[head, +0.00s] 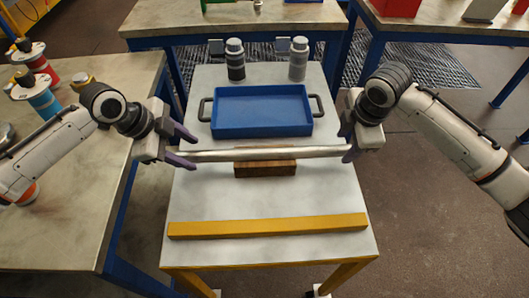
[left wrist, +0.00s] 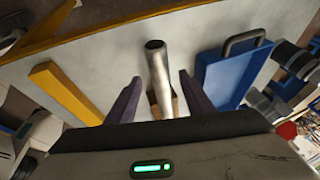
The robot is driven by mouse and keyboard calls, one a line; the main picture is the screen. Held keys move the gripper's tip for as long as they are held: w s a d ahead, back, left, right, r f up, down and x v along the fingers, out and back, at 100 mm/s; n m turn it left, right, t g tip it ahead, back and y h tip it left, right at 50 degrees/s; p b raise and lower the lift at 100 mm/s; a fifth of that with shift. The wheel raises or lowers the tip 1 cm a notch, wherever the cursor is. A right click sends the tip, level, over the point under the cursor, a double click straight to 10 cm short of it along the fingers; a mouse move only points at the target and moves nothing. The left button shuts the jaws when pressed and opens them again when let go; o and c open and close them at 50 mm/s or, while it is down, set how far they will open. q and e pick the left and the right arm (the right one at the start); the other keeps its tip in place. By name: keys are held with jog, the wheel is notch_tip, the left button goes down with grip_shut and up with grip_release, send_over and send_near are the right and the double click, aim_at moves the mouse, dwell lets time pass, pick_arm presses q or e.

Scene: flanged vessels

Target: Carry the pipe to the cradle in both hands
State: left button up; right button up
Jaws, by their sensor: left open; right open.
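A silver pipe (head: 225,155) lies crosswise over a brown wooden block (head: 265,169) on the white table. Its left end lies near my left gripper (head: 186,148), which is open. In the left wrist view the pipe (left wrist: 160,78) shows between the two spread purple fingers (left wrist: 160,98), with a gap on each side; the block (left wrist: 177,106) shows partly behind. My right gripper (head: 347,143) is open at the pipe's right end; whether its fingers touch the pipe I cannot tell. Apart from the wooden block, I see nothing that is clearly a cradle.
A blue tray (head: 262,130) with two dark handles lies behind the pipe. Two grey-capped bottles (head: 235,60) (head: 298,58) stand behind it. A yellow bar (head: 268,227) lies along the table's front. A side table (head: 62,215) stands at left. White tabletop between block and bar is clear.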

pick_arm(q)
jog(key=shift+x, duration=1.15)
pick_arm(e)
jog(key=shift+x, duration=1.2)
pick_arm(q)
grip_shut()
pick_arm(e)
grip_shut()
pick_arm(q)
jog(key=shift+w+r, duration=0.1)
pick_arm(e)
jog(key=shift+r, duration=0.1)
